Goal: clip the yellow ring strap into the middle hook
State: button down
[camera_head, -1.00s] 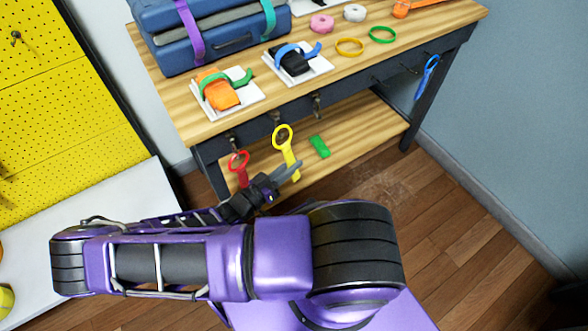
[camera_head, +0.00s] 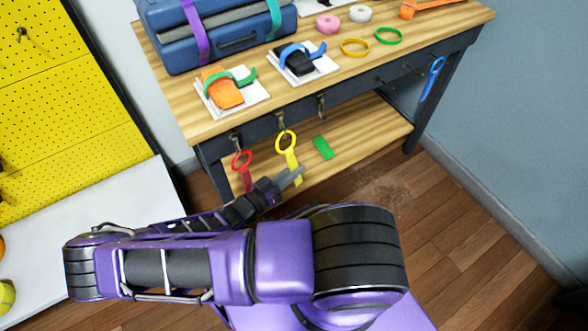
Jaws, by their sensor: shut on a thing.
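The yellow ring strap (camera_head: 292,162) stands upright in front of the bench's lower shelf, ring end up. Its ring overlaps the lower tip of the middle hook (camera_head: 280,118) under the bench's front edge. I cannot tell whether the hook passes through the ring. My gripper (camera_head: 290,178) is shut on the strap's lower part, below the ring. The fingers hide some of the strap. A left hook (camera_head: 235,142) has a red ring strap (camera_head: 242,160) just below it, and a right hook (camera_head: 321,104) looks bare.
The wooden bench (camera_head: 350,75) holds a blue case (camera_head: 215,35), two white pads with straps, tape rolls and rings. A green piece (camera_head: 322,147) lies on the lower shelf (camera_head: 370,130). A blue strap (camera_head: 431,78) hangs at the bench's right end. Floor is clear at right.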

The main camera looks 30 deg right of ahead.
jog(key=c, duration=0.8)
grip_release()
jog(key=shift+o, duration=0.2)
jog(key=v, duration=1.7)
jog(key=shift+a, duration=0.2)
